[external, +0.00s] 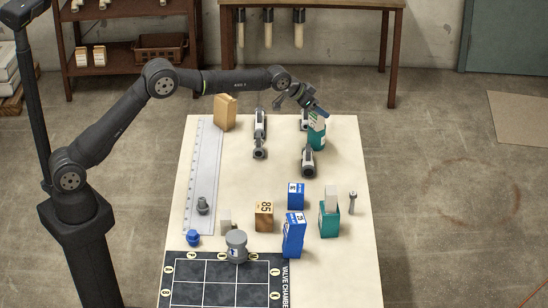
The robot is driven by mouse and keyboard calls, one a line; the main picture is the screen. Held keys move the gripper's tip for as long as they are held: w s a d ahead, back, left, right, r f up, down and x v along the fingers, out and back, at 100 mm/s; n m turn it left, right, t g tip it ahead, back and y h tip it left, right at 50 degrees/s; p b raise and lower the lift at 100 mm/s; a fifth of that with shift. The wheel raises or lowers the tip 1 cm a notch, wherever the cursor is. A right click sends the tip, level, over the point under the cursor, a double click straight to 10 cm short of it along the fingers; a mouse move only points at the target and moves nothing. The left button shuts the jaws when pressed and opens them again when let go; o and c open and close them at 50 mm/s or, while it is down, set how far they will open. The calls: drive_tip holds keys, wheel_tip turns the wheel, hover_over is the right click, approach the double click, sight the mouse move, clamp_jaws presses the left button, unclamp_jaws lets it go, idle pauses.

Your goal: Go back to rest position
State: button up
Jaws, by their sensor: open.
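My gripper (304,103) is at the far right part of the white table (345,265), at the end of my arm reaching across from the left. It is open. Its tip is close above a green container with a pale top (317,133); I cannot tell whether they touch. Grey pipe fittings lie close by: one (260,134) to the left of the gripper, one (308,161) in front, and another partly hidden behind the gripper.
Blue boxes (293,235), a wooden block (264,216), a green box (329,221), a grey cylinder (236,245) and a dark grid board (222,283) occupy the front. A tan block (225,112) stands back left beside a long ruler (204,165).

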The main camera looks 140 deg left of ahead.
drive_tip(key=w+d+r+m+t, duration=0.1)
drive_tip(key=w+d+r, duration=0.25)
drive_tip(key=w, duration=0.25)
drive_tip(key=w+d+r+m+h, duration=0.1)
drive_tip(key=w+d+r, duration=0.1)
drive_tip(key=w+r, duration=0.3)
drive_tip(key=w+d+r+m+t, duration=0.1)
drive_tip(key=w+d+r, duration=0.2)
drive_tip(key=w, duration=0.4)
wheel_tip(320, 180, down, 10)
drive_tip(key=shift+s+r, duration=0.15)
